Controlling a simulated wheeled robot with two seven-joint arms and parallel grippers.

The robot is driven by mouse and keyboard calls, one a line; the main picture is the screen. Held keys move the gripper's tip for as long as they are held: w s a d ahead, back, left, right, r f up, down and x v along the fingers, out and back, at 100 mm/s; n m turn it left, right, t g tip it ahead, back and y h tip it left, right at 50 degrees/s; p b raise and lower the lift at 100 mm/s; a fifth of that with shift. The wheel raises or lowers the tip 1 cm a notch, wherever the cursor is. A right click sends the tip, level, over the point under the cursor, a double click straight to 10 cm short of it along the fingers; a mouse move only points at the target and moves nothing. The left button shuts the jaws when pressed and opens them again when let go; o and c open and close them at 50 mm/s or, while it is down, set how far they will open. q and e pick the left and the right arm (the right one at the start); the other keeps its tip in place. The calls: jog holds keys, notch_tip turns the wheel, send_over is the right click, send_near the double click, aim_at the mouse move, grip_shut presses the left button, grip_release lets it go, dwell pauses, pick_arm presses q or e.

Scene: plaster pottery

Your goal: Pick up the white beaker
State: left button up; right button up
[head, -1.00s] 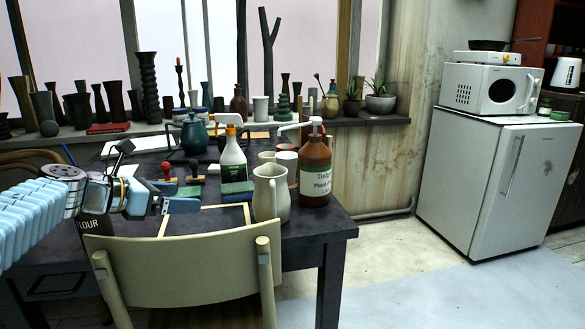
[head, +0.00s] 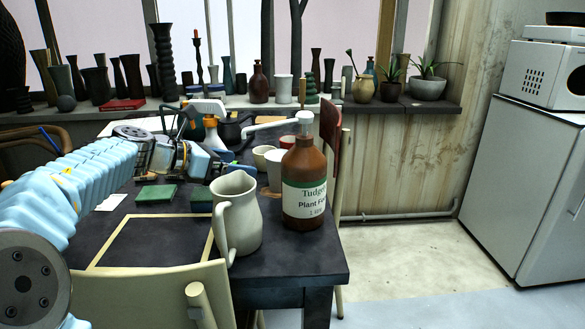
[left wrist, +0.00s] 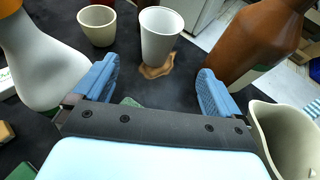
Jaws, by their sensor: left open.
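The white beaker (head: 275,176) stands upright on the dark table, partly hidden behind the brown bottle. In the left wrist view the white beaker (left wrist: 160,38) stands ahead of the fingers, between their lines, over a brown patch. My left gripper (head: 228,164) is open and empty, to the left of the beaker. In the left wrist view its blue fingers (left wrist: 156,86) are apart, and the beaker is beyond the tips, not touched. My right gripper is not in view.
The brown pump bottle (head: 306,185) and the grey-white pitcher (head: 237,215) stand close on the right and front. A cream cup (head: 263,157) is just beside the beaker. A white spray bottle (left wrist: 38,55) is close to the left finger. A chair (head: 160,295) stands in front.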

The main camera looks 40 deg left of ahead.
aim_at(269, 168)
pick_arm(q)
jog(key=x, duration=0.7)
jog(key=shift+w+d+f, duration=0.1)
jog(key=shift+w+f, duration=0.05)
jog(key=shift+w, duration=0.15)
jog(key=x, duration=0.5)
jog(key=shift+w+f+b, duration=0.15)
jog(key=shift+w+b, duration=0.2)
jog(key=shift+c, duration=0.5)
jog(key=c, duration=0.9)
